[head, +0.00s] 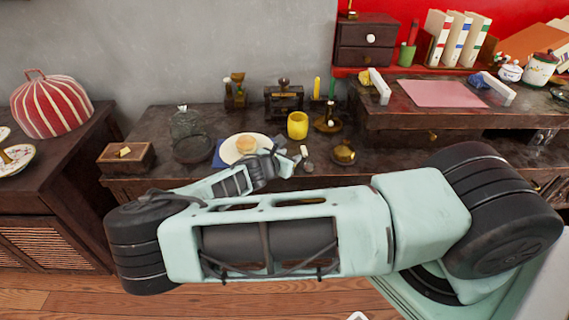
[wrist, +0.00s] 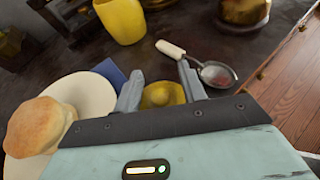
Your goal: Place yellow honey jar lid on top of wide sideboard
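The yellow honey jar lid (wrist: 160,96) is round and shows in the wrist view. It fills the gap between the two fingers of my gripper (wrist: 160,78), which appear to touch its sides. My gripper seems shut on it, over the front part of the dark wide sideboard (head: 160,122). Whether the lid touches the sideboard top is unclear. In the head view my gripper (head: 288,158) is at the sideboard's front, and I cannot make out the lid there.
A plate (wrist: 92,92) with a bread roll (wrist: 38,125) is left of my gripper. A spoon (wrist: 171,48) lies just beyond the fingers, with a yellow cup (head: 297,125) behind. A brass pot (head: 343,152) stands to the right. Glassware (head: 187,125) and a wooden box (head: 126,158) are further left.

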